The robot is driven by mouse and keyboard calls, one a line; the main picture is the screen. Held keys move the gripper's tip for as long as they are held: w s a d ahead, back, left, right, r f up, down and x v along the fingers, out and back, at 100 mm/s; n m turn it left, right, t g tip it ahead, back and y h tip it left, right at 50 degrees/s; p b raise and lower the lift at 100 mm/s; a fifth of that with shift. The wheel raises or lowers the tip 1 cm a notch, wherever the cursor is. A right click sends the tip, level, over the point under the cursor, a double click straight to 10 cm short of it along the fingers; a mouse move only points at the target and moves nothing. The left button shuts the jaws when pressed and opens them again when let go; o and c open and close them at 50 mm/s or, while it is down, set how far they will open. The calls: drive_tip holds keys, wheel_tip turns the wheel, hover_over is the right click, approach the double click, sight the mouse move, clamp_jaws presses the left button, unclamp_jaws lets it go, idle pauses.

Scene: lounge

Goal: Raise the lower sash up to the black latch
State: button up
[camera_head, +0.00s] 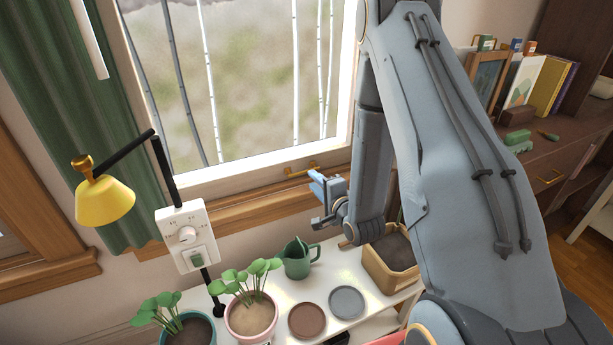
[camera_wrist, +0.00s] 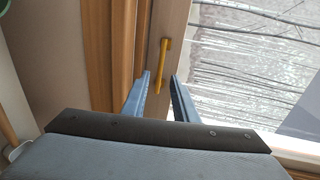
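The lower sash (camera_head: 236,176) is a pale window frame with its bottom rail down by the wooden sill. A brass bar handle (camera_head: 301,171) is fixed on that rail, and it shows as a yellow bar in the wrist view (camera_wrist: 162,66). My gripper (camera_head: 318,183) is just in front of the rail, close to the handle's right end in the head view. In the wrist view my gripper (camera_wrist: 160,84) is open, with the handle ahead and lined up between its fingers; I cannot tell whether they touch. The black latch is not visible in either view.
Below the sill, a white bench (camera_head: 275,318) holds potted seedlings (camera_head: 251,314), a green watering can (camera_head: 299,259), saucers and a planter (camera_head: 391,262). A yellow lamp (camera_head: 105,200) and green curtain (camera_head: 115,130) are left. A shelf (camera_head: 560,160) stands right.

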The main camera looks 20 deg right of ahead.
sight(305, 172)
drive_tip(key=x, duration=0.6)
drive_tip(key=shift+w+a, duration=0.1)
drive_tip(key=shift+w, duration=0.15)
clamp_jaws()
idle(1.2)
